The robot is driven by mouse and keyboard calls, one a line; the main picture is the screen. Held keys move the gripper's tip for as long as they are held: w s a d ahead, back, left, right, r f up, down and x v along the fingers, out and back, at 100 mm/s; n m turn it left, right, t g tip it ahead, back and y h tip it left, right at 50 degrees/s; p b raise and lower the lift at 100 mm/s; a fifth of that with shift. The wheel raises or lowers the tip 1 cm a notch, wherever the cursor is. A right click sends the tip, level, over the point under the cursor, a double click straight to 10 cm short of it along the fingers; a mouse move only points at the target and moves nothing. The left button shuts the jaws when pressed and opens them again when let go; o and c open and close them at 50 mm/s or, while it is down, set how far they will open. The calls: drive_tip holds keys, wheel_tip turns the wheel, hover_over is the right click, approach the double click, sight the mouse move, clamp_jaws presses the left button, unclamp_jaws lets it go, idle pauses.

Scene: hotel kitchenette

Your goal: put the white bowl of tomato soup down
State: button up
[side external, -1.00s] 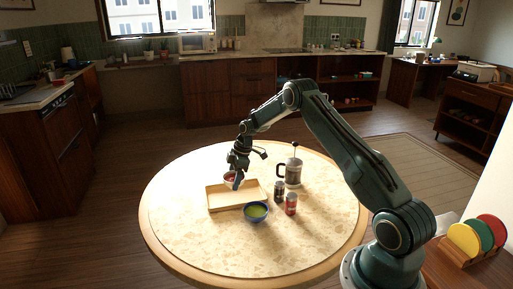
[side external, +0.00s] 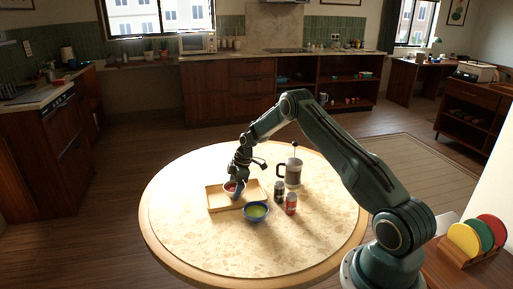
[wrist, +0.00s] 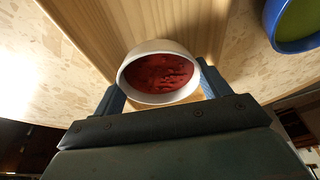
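The white bowl of tomato soup (wrist: 158,46) sits between my fingers in the wrist view, with dark red soup inside. In the side view the bowl (side external: 230,187) is small and partly covered by my gripper (side external: 237,189). My gripper is shut on the bowl, one finger at each side of it.
A blue bowl of green soup (side external: 256,212) stands just in front of the tray. A dark shaker (side external: 279,191), a red-labelled shaker (side external: 291,204) and a French press (side external: 293,172) stand right of it. The round table's (side external: 200,245) front left is clear.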

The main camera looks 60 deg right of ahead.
sight(244, 187)
drive_tip(key=o, duration=0.4)
drive_tip(key=shift+r, duration=0.15)
drive_tip(key=v, duration=1.2)
idle(0.4)
